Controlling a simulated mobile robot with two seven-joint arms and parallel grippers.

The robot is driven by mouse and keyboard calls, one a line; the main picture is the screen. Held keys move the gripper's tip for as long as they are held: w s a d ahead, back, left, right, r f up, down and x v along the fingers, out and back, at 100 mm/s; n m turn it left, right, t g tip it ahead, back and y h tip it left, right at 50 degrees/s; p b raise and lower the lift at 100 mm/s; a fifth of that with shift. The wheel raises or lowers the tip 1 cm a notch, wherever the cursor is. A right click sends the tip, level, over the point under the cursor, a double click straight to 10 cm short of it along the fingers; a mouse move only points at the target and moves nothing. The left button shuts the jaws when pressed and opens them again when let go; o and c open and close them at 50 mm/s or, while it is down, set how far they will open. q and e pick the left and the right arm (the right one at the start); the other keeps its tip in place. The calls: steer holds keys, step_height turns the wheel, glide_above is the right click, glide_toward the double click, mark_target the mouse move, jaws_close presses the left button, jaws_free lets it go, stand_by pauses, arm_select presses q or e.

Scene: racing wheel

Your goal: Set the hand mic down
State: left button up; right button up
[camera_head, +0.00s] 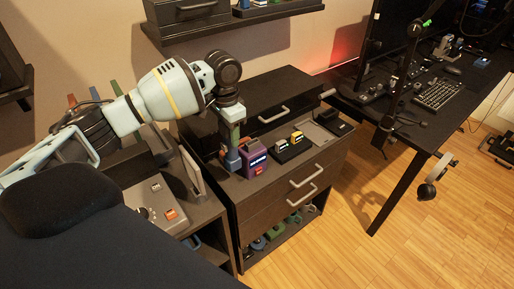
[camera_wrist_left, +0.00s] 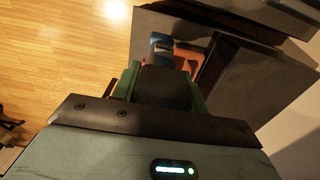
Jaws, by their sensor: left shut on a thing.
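My left gripper (camera_head: 231,140) points down over the dark cabinet top, left of a purple box (camera_head: 253,158). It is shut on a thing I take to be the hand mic. In the left wrist view a dark block (camera_wrist_left: 165,86) shows between the green fingers, and I cannot tell whether it is the mic. A blue piece (camera_wrist_left: 161,44) and an orange piece (camera_wrist_left: 187,55) show just past the fingertips. In the head view a small blue and orange shape (camera_head: 232,160) is at the fingertips, close to the cabinet top; contact is unclear. My right gripper is out of view.
Small dark boxes with yellow and green labels (camera_head: 291,143) stand right of the purple box, then a grey tray (camera_head: 317,134). A black raised case (camera_head: 280,103) stands behind. A grey panel with an orange switch (camera_head: 171,214) is at the left. A desk with a keyboard (camera_head: 438,95) is at the right.

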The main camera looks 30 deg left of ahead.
mark_target(231, 153)
arm_select(q)
steer(key=shift+f, duration=4)
steer(key=o, duration=1.1)
step_height(231, 153, up, 12)
steer(key=shift+r, duration=0.15)
steer(key=shift+o, duration=0.5)
